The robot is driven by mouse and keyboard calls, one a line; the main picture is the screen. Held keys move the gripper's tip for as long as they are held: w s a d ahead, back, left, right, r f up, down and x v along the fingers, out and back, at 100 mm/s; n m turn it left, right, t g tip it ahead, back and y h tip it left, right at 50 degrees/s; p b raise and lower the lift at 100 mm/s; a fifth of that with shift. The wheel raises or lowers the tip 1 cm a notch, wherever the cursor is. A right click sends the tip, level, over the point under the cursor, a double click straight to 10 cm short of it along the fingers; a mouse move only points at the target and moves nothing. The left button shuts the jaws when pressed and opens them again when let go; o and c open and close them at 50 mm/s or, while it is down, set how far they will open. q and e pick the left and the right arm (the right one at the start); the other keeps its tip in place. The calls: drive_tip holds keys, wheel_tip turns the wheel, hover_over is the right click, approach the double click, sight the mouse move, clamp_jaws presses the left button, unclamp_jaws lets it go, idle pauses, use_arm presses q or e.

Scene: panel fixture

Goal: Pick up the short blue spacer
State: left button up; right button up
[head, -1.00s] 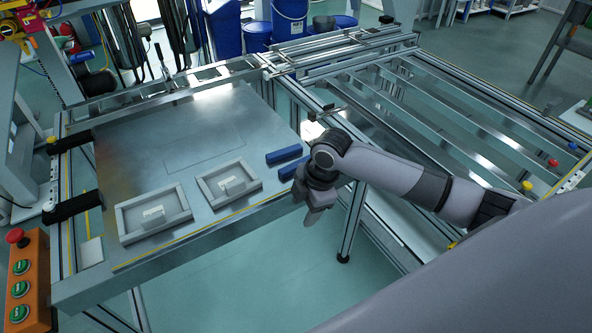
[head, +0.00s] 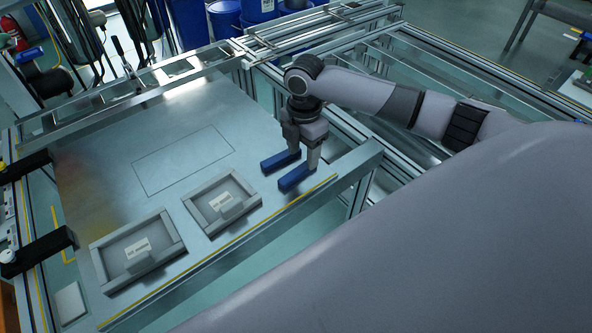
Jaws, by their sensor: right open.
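Two blue spacer bars lie side by side near the right edge of the metal panel: a far blue spacer (head: 276,162) and a near blue spacer (head: 294,179). They look close in length, and I cannot surely tell which is the short one. My right gripper (head: 303,160) points down at their right ends, open and empty. One finger shows over the far spacer's right end, the other at the near spacer's right end. I cannot tell whether the fingertips touch either bar. The fingers hide parts of those ends. My left gripper is not in view.
Two shallow grey trays with labels, a left tray (head: 172,232) and a right tray (head: 249,188), sit along the panel's front. A marked rectangle (head: 183,160) on the panel is empty. Black clamps (head: 38,253) stand at the left edge. Frame rails lie to the right.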

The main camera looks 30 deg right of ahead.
sight(302, 167)
wheel_tip(302, 167, down, 4)
drive_tip(key=shift+r, duration=0.1)
drive_tip(key=shift+f, duration=0.25)
drive_tip(key=shift+a, duration=0.1)
clamp_jaws()
drive_tip(key=shift+r, duration=0.2)
